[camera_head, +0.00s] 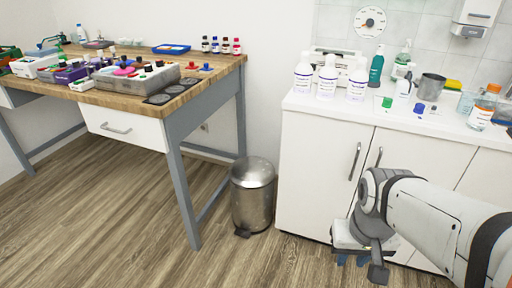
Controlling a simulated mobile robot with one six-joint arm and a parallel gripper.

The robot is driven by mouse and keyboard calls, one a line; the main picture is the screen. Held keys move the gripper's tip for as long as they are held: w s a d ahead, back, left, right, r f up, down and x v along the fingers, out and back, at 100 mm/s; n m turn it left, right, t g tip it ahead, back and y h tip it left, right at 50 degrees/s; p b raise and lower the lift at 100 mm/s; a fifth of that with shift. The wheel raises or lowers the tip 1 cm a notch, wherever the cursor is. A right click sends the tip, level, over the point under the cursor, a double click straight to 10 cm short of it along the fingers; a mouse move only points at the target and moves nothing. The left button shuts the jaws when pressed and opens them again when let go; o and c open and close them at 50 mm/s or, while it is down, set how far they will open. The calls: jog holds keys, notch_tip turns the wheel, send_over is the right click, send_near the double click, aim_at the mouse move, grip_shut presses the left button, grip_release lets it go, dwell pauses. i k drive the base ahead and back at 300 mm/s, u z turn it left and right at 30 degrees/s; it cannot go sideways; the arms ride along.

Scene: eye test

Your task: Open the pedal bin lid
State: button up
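The pedal bin (251,205) is a brushed metal cylinder standing upright on the wood floor, between the workbench and the white cabinet. Its domed lid (253,170) looks shut. A dark pedal (242,233) sticks out at the front of its base. My gripper (360,260) points down low in front of the cabinet, to the right of the bin and apart from it. Its fingers are small and partly hidden by its own body, so I cannot tell whether it is open or shut.
The workbench (205,85) has a grey leg (183,195) left of the bin. The white cabinet (312,180) stands right of the bin, with bottles and a metal cup (431,87) on its counter. The floor (130,235) in front is clear.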

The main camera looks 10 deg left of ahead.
aim_at(247, 173)
jog(key=u, duration=0.55)
jog(key=i, duration=1.25)
jog(key=u, duration=0.55)
jog(key=k, duration=0.8)
jog(key=u, duration=0.25)
jog(key=i, duration=0.8)
jog(key=z, duration=0.1)
